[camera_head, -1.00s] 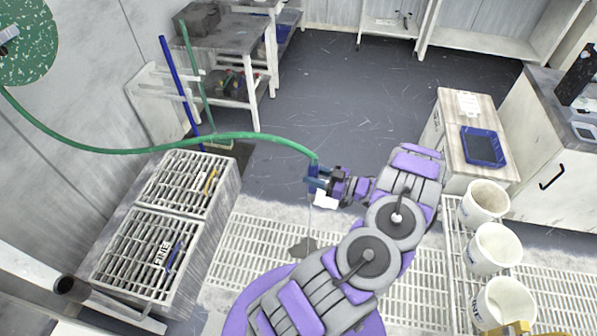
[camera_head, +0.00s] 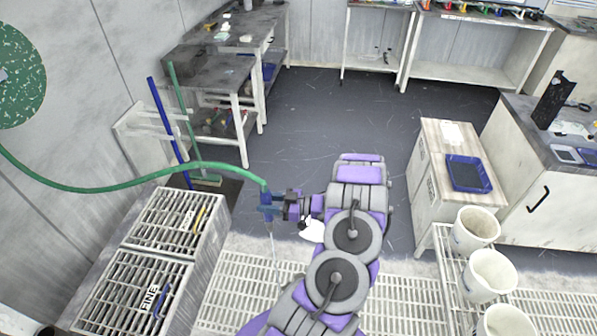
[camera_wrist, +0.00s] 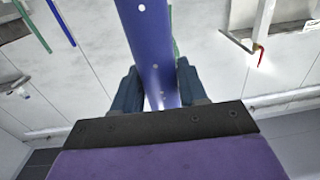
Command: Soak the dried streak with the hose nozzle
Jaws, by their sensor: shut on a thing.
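My gripper (camera_head: 272,204) is shut on the blue hose nozzle (camera_head: 265,197), to the right of the slatted units. The green hose (camera_head: 110,187) runs from the nozzle in an arc to the left wall. A thin pale line drops from the nozzle toward the floor grating; I cannot tell for sure that it is water. In the wrist view the blue nozzle (camera_wrist: 158,45) stands between my two dark fingers (camera_wrist: 158,88). I cannot make out a dried streak in either view.
Two slatted units (camera_head: 128,292) stand at the left, the front one marked FINE. White buckets (camera_head: 474,230) stand on a rack at the right, near a cabinet with a blue tray (camera_head: 468,173). A cluttered bench (camera_head: 215,80) is at the back left. The dark floor (camera_head: 330,110) between is clear.

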